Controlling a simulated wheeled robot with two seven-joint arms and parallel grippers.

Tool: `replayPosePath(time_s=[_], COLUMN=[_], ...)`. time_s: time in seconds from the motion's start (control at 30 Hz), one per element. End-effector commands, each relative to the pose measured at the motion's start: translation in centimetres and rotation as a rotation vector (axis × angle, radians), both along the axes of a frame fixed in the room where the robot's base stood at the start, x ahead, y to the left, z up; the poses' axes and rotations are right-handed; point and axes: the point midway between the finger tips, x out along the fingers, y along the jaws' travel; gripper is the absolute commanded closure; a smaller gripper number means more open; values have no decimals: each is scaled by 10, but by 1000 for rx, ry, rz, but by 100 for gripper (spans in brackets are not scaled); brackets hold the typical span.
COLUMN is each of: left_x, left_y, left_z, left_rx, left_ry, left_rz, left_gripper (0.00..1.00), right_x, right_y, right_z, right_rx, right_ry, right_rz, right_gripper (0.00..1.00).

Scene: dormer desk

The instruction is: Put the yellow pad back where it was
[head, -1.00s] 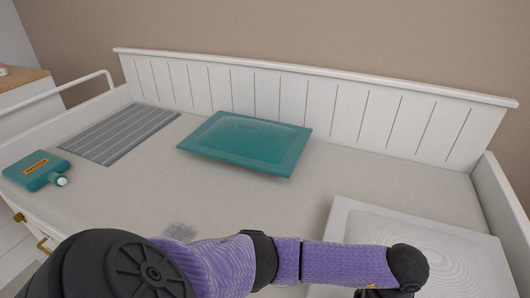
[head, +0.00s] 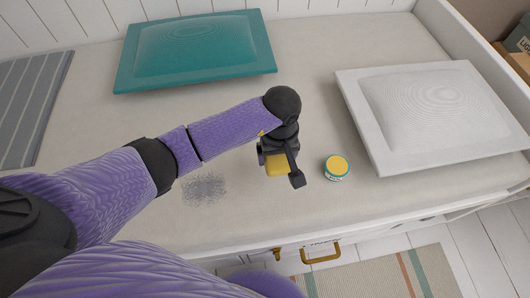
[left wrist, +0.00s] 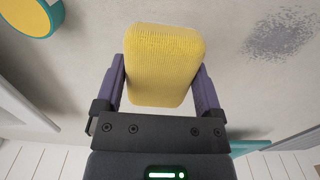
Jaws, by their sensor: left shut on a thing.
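The yellow pad (head: 277,165) is a small rounded block between the fingers of my left gripper (head: 280,167), above the pale bed surface in the head view. I cannot tell whether it touches the surface. In the left wrist view the pad (left wrist: 163,65) fills the space between the two fingers of the left gripper (left wrist: 160,85), which are shut on its sides. A round teal tin with a yellow top (head: 337,167) stands just right of the gripper; it also shows at the top left of the wrist view (left wrist: 28,17). My right gripper is not in view.
A grey speckled patch (head: 205,190) marks the bed surface (head: 230,222) left of the gripper. A white cushion (head: 435,112) lies to the right, a teal cushion (head: 190,48) behind, a striped grey mat (head: 28,95) far left. The bed's front edge is close to the gripper.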

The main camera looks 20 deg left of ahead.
Motion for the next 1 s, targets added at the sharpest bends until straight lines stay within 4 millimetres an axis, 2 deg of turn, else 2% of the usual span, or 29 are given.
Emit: replayPosePath(time_s=[0.03,0.3,0.5,0.67,0.7,0.73,0.93,1.0], left_x=[-2,-2,0,0,0,0,0,0], left_y=[-1,-1,0,0,0,0,0,0], left_z=[-22,-75,-70,-74,-73,-73,-72,-65], left_rx=[-2,-2,0,1,1,1,0,0], left_ry=[10,8,0,2,1,1,0,-1], left_rz=[1,0,-1,-1,-1,-1,-1,0], left_gripper=[68,68,68,68,4,0,0,0], right_x=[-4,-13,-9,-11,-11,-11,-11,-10], right_y=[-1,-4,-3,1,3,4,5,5], right_z=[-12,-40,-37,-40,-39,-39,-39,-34], right_rx=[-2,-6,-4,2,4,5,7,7], right_ry=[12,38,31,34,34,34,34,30], right_rz=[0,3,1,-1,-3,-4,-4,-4], right_gripper=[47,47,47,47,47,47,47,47])
